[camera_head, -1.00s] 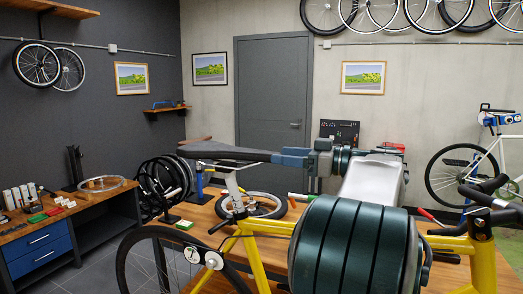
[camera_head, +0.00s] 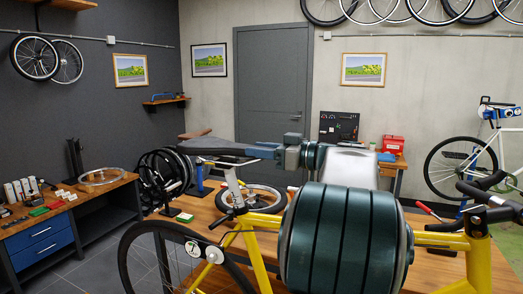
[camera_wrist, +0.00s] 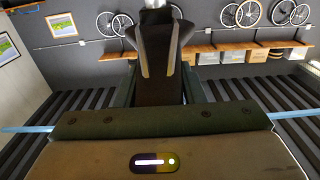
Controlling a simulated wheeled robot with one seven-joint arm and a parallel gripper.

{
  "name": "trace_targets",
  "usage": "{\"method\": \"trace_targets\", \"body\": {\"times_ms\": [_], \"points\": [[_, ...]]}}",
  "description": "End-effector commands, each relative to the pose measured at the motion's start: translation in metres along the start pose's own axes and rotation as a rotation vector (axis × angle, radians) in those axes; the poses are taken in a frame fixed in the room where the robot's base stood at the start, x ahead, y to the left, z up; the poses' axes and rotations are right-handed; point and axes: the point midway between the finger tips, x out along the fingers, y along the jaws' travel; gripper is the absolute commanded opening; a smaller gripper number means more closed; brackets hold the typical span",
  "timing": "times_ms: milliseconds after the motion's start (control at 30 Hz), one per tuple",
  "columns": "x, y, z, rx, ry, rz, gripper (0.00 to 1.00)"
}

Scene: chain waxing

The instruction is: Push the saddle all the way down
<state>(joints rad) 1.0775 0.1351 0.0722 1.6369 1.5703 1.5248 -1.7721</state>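The black saddle (camera_head: 212,146) sits on a silver seat post (camera_head: 233,188) above the yellow bike frame (camera_head: 258,262). A length of the post still shows between saddle and frame. My gripper (camera_head: 265,151) comes from the right at the narrow nose of the saddle, roughly level with it. In the wrist view the saddle (camera_wrist: 158,62) points into my gripper (camera_wrist: 159,92), with one finger against each side of its nose. It looks shut on the nose, which hides the saddle's tip in the head view.
The handlebar (camera_head: 490,205) is at the right. A side bench (camera_head: 105,186) with small items stands at the left.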

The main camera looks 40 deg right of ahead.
Motion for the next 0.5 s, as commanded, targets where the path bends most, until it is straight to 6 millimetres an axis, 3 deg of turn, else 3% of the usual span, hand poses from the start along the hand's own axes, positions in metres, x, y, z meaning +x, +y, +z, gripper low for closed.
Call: {"method": "trace_targets", "body": {"times_ms": [167, 500], "points": [[-0.001, 0.000, 0.005, 0.000, 0.000, 0.000, 0.00], [-0.011, 0.000, 0.045, 0.000, 0.000, 0.000, 0.00]]}}
